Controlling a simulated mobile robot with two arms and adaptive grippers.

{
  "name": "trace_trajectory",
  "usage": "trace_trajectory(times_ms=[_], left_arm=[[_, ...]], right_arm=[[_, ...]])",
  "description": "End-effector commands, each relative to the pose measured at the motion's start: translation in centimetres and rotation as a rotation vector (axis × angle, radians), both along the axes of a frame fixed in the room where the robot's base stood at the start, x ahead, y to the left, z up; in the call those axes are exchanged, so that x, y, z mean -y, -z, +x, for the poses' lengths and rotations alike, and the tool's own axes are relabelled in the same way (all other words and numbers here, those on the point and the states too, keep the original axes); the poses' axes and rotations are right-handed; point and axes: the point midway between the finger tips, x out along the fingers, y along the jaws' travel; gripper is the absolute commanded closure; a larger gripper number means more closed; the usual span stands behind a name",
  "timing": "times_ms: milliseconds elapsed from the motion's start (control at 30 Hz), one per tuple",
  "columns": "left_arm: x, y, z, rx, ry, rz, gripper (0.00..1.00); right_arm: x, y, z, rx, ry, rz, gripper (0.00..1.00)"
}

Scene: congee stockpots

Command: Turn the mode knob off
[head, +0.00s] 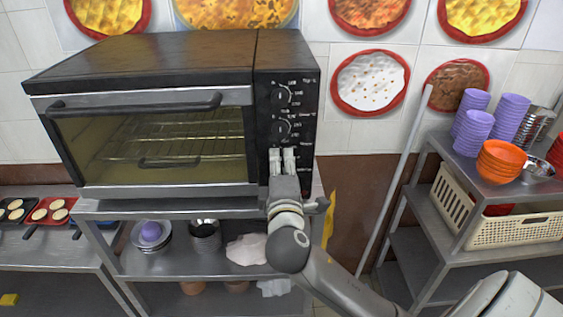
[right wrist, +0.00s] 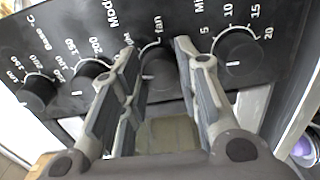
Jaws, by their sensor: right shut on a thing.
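The mode knob (right wrist: 160,72) is a black round knob on the dark control panel of the oven (head: 150,115). The words "Mode" and "fan" are printed near it in the right wrist view. My right gripper (head: 283,160) reaches the lower part of the panel, and its fingers hide the mode knob in the head view. In the right wrist view, my right gripper (right wrist: 157,62) has one finger on each side of the mode knob and is shut on it. The knob's exact setting is hard to read. My left gripper is not in view.
Two temperature knobs (head: 280,97) sit above on the panel. The minutes knob (right wrist: 236,55) is close beside my right finger. The glass oven door is shut, with a handle (head: 135,105). A shelf rack (head: 460,170) with bowls stands at the right.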

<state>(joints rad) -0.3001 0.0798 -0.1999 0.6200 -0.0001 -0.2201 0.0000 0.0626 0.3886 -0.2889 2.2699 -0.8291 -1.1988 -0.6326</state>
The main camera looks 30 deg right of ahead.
Motion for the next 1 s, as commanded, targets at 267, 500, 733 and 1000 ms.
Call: trace_trajectory(times_ms=[267, 500, 733, 1000], left_arm=[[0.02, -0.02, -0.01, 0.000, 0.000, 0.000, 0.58], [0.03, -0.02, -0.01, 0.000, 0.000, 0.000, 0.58], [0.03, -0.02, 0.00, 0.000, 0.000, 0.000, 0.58], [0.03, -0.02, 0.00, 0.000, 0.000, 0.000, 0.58]], right_arm=[[-0.03, 0.04, 0.02, -0.075, -0.001, -0.122, 0.94], [-0.04, 0.03, 0.01, -0.102, -0.001, -0.164, 0.94], [-0.04, 0.03, 0.01, -0.106, -0.001, -0.172, 0.94], [-0.03, 0.04, 0.01, -0.106, -0.001, -0.172, 0.62]])
